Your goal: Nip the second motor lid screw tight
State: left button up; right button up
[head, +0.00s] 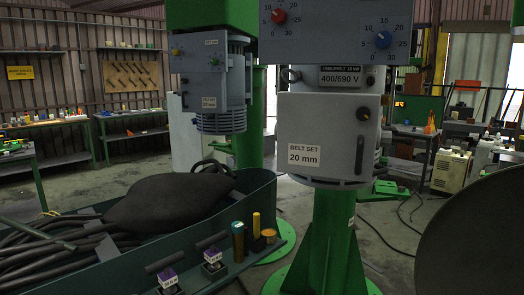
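The nearer green disperser stands right of centre. Its grey motor housing (325,110) carries a "400/690 V" plate (341,76) and a "BELT SET 20 mm" label (304,155). A dark round knob or screw head (363,113) and a dark slot-shaped part (359,154) sit on its front face. I cannot tell which small fitting is the second motor lid screw, nor how tight it is. A control panel with a red knob (279,16) and a blue knob (383,40) is above, cut off by the top edge. Neither of my grippers shows.
A dark green trough (262,192) with black cables and a black bag (170,200) fills the lower left. Purple-labelled small parts (168,279) and a yellow cylinder (257,223) stand on its ledge. A large dark disc (475,235) blocks the lower right. A second disperser (213,75) stands behind left.

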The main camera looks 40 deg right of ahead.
aim_at(362, 113)
jog(key=z, duration=1.55)
